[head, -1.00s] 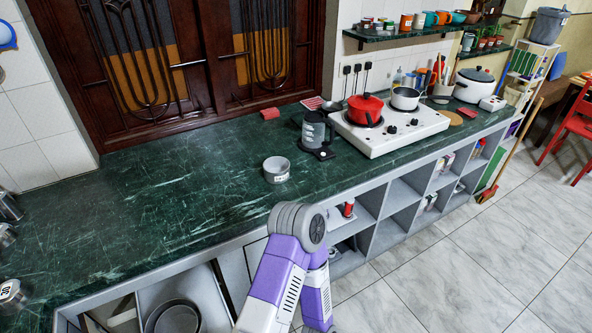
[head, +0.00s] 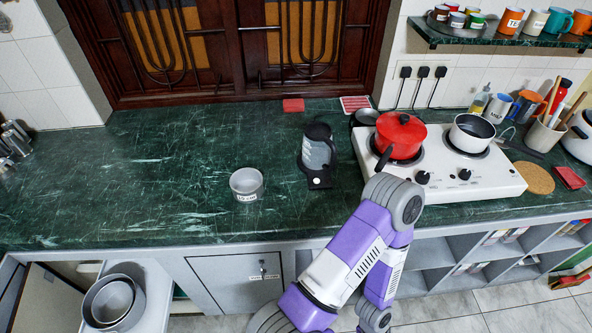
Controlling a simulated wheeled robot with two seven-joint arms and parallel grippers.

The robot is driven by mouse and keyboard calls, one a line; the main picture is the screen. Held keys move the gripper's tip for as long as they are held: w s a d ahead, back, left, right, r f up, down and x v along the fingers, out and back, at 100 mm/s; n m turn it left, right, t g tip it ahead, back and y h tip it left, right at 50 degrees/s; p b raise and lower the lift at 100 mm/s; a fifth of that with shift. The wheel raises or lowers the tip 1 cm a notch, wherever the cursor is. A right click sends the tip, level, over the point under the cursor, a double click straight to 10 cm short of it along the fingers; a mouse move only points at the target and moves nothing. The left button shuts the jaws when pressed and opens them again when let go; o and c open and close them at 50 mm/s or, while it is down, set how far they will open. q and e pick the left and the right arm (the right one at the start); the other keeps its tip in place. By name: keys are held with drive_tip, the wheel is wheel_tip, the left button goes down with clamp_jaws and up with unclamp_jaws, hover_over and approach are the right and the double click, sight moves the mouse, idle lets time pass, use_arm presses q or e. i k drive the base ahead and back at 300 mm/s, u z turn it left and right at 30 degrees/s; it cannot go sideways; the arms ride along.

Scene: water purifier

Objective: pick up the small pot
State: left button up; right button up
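A small grey open pot (head: 246,185) with a white label on its front stands upright on the dark green marble counter (head: 130,195). The label is too small to read surely. A red lidded pot (head: 400,136) and a white open pot with a dark inside (head: 472,133) sit on the white stove (head: 440,185). Neither of my grippers shows; only a purple and white part of my arm rises from the bottom, right of the grey pot and apart from it.
A black-framed clear jug (head: 318,158) stands right of the grey pot. The counter left of the pot is clear. Several nested pans (head: 113,300) sit low at the left in an open drawer or shelf. A mug shelf (head: 490,37) hangs at upper right.

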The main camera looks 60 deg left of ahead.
sight(246, 184)
drive_tip(key=i, duration=0.35)
drive_tip(key=u, duration=2.9)
